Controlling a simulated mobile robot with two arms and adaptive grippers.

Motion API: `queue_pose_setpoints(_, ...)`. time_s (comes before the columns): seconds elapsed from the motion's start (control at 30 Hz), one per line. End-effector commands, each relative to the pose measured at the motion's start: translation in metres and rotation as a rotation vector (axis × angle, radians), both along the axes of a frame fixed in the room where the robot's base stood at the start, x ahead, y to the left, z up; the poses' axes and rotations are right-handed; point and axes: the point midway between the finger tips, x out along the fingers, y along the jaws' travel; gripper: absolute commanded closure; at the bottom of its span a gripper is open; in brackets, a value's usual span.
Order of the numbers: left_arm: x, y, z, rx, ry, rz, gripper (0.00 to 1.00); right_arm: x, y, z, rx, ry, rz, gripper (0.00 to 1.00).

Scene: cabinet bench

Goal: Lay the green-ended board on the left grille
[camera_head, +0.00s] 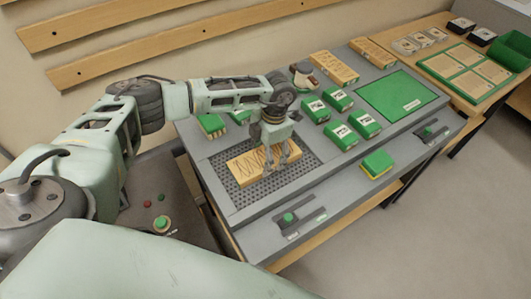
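A light wooden board with dark zigzag lines (246,167) lies on or just above the dark perforated left grille (236,198). I cannot make out a green end on it; its right part is partly hidden by my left gripper. My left gripper (278,166) points down over the right part of this board, its two fingers apart at the board. Whether they grip it or stand open around it I cannot tell. My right gripper is not in view.
Two wooden boards (333,68) (372,52) lie at the back of the bench. Several green boxes (340,135) and a green mat (397,96) are right of the grille. A green-yellow block (377,163) sits near the front edge. A side table (470,70) is at the right.

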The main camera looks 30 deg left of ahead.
Motion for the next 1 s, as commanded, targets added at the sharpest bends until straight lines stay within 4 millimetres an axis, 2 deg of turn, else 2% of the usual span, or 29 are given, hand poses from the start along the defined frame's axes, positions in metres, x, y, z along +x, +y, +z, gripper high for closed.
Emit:
queue_pose_setpoints(0.1, 0.001, 0.000, -0.002, -0.001, -0.001, 0.000, 0.66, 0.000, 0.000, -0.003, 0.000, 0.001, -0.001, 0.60)
queue_pose_setpoints(0.13, 0.000, 0.000, -0.002, -0.001, -0.001, 0.000, 0.29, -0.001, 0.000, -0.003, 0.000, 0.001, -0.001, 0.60)
queue_pose_setpoints(0.33, 0.000, 0.000, -0.001, -0.001, -0.001, 0.000, 0.12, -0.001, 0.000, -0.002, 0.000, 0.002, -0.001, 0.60)
queue_pose_setpoints(0.77, 0.002, -0.001, 0.003, -0.002, -0.003, 0.000, 0.11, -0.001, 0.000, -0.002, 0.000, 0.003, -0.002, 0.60)
queue_pose_setpoints(0.87, 0.004, -0.002, 0.016, -0.003, -0.005, 0.000, 0.11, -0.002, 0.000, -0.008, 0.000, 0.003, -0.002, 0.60)
queue_pose_setpoints(1.0, 0.008, -0.004, 0.044, -0.002, -0.008, -0.001, 0.11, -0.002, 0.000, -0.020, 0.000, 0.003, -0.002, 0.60)
